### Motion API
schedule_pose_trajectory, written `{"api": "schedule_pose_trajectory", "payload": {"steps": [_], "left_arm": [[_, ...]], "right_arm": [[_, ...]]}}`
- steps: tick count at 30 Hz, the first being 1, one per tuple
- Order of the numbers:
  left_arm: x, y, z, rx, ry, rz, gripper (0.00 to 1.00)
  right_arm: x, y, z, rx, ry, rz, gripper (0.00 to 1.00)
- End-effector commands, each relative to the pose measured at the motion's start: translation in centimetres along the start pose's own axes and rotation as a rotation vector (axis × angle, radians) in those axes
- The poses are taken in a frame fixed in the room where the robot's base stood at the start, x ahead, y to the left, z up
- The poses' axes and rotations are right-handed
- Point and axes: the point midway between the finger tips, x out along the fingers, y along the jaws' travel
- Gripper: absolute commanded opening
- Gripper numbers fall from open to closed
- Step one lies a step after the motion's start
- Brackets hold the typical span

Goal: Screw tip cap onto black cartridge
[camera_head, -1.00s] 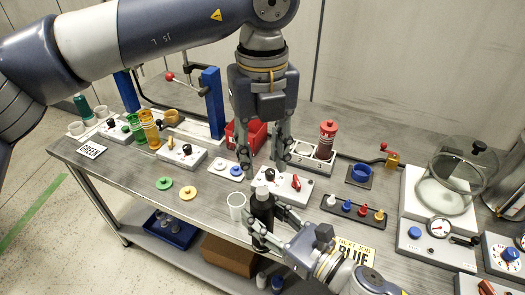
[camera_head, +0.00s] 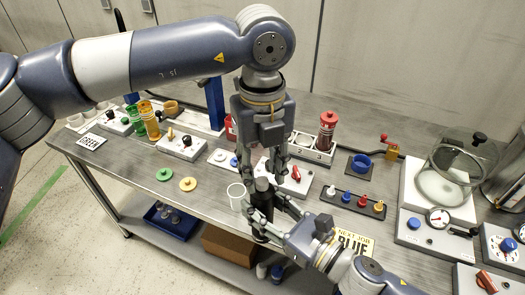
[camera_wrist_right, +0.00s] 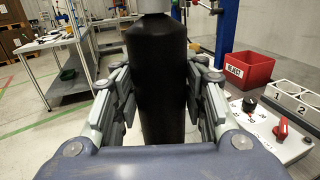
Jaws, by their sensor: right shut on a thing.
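The black cartridge (camera_head: 259,222) stands upright near the front edge of the bench, and fills the middle of the right wrist view (camera_wrist_right: 155,80). A grey top piece (camera_head: 262,184) sits on it; its lower part shows in the wrist view (camera_wrist_right: 155,5). I cannot tell how tightly it sits. My right gripper (camera_head: 262,210) is shut on the cartridge from the right. My left gripper (camera_head: 265,175) points down over the top piece, its fingers apart on either side of it.
A white cup (camera_head: 236,196) stands close to the cartridge's left. A panel with a red knob (camera_head: 296,174) is just behind. A red bin (camera_wrist_right: 247,69) shows in the wrist view.

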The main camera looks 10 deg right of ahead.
Motion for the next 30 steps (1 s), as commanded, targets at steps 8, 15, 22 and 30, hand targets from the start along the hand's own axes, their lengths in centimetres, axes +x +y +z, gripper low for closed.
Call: {"api": "schedule_pose_trajectory", "payload": {"steps": [8,15,22,30], "left_arm": [[1.8,0.0,0.0,0.001,0.0,-0.001,0.36],[1.8,0.0,0.0,0.0,-0.001,-0.001,0.36],[1.8,0.0,0.0,0.001,-0.001,-0.001,0.0],[1.8,0.0,0.0,0.048,-0.001,-0.001,0.0]], "right_arm": [[0.0,0.0,0.1,0.0,-0.002,0.001,0.0],[0.0,0.0,0.1,-0.001,-0.002,0.001,0.0],[0.0,0.0,0.1,-0.001,-0.002,0.001,0.0],[0.0,0.0,0.1,-0.001,-0.002,0.001,0.0]]}}
